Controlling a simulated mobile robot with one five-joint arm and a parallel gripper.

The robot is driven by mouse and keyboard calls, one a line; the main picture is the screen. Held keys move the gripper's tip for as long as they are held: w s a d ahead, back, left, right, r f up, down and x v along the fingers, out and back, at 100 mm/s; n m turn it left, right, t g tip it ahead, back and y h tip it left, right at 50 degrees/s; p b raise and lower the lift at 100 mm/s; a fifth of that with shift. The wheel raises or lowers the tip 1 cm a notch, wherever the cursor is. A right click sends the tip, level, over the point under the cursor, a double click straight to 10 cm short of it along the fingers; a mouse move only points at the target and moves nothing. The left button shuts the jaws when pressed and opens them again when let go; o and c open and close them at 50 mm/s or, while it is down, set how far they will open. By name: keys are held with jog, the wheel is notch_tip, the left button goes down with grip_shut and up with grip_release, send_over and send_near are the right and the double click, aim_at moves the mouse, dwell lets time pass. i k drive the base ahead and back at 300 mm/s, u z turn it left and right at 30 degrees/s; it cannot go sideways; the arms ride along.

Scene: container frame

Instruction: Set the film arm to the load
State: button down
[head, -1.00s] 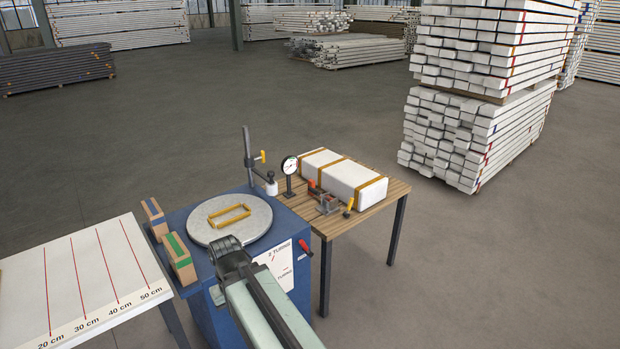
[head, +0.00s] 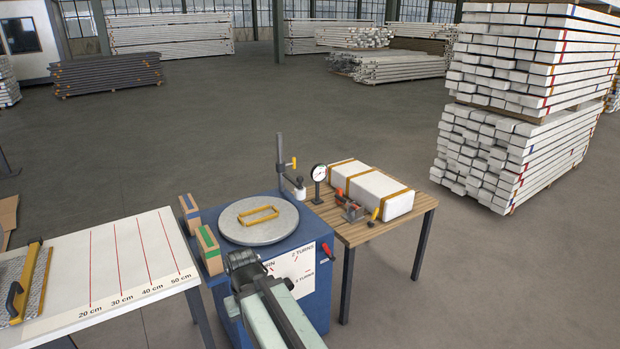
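A blue machine (head: 222,290) carries a round grey turntable (head: 235,231) with a yellow rectangular frame (head: 258,214) lying flat on it. A dark upright post (head: 280,160) with a yellow handle (head: 290,164) stands at its back right corner, with a short arm and white roll-like piece (head: 299,190); this looks like the film arm. I cannot tell which object is the load. My gripper (head: 243,262) is in front of the turntable, over the machine's near side, apart from the post. Its fingertips are not clearly seen, and part of the front label is hidden behind my arm.
A wooden table (head: 357,231) on the right holds a white strapped block (head: 372,190), a dial gauge (head: 318,181) and small tools. Two striped blocks (head: 208,247) stand at the machine's left edge. A white measuring table (head: 120,255) is at left. Open floor lies behind.

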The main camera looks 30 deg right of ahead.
aim_at(300, 191)
jog(key=i, duration=0.8)
jog(key=z, duration=0.15)
jog(key=k, duration=0.85)
jog(key=u, duration=0.2)
jog(key=i, duration=0.9)
jog(key=z, duration=0.1)
